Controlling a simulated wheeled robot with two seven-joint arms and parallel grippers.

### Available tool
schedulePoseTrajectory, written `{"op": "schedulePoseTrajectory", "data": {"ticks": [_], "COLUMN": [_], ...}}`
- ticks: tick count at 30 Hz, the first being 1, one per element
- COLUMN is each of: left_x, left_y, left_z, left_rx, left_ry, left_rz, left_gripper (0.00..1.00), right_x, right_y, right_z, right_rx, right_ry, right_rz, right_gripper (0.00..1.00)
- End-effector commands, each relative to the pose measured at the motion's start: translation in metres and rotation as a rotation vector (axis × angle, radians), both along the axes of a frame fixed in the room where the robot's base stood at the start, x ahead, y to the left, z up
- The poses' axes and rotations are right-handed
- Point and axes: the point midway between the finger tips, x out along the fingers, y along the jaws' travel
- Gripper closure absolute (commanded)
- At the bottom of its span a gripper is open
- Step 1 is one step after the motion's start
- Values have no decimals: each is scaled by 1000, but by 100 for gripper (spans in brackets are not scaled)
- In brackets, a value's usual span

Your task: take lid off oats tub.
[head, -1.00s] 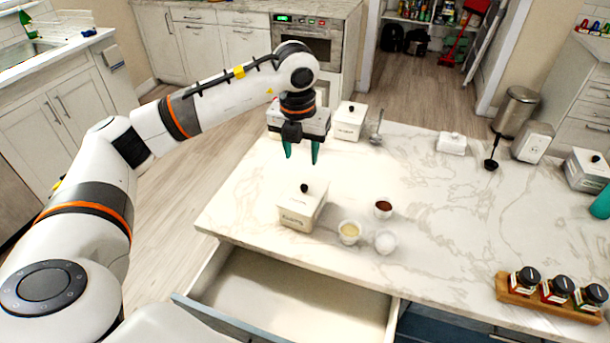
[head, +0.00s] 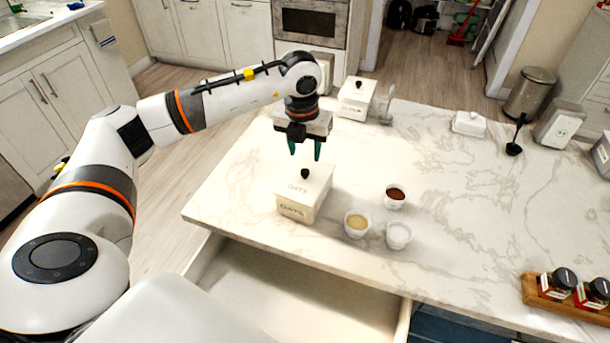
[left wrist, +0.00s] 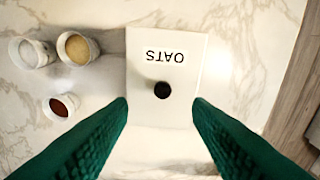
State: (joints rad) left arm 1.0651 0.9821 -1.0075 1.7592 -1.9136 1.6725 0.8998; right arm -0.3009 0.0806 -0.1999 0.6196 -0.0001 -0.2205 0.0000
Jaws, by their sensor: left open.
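The oats tub (head: 297,211) is a white box labelled OATS, standing upright near the front left of the marble counter. Its white lid (head: 318,186) is on top, with a round black knob (head: 305,173). In the left wrist view the lid (left wrist: 150,100) and its knob (left wrist: 162,90) show from above. My left gripper (head: 305,154), with green fingers, is open and points down just above the knob. In the left wrist view its fingertips (left wrist: 159,104) stand apart on either side of the lid, with the knob between them in the picture. My right gripper is out of view.
Small bowls with brown (head: 395,197), yellowish (head: 356,224) and white (head: 399,235) contents stand close to the tub's right. Another white canister (head: 356,98) stands behind. An open drawer (head: 290,290) juts out below the counter's front edge. The counter's middle right is clear.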

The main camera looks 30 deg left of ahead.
Motion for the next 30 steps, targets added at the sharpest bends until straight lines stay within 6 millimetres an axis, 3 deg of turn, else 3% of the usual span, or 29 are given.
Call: {"op": "schedulePoseTrajectory", "data": {"ticks": [10,18,26,30], "left_x": [4,9,9,9], "left_y": [2,6,6,6], "left_z": [-32,-69,-74,-74], "left_rx": [0,0,-1,-1], "left_ry": [3,1,-1,-1], "left_rz": [0,1,0,0], "left_gripper": [54,54,54,72], "right_x": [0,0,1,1], "right_y": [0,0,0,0], "right_z": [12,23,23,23], "right_rx": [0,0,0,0], "right_ry": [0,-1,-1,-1], "right_rz": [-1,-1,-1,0], "right_gripper": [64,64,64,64]}}
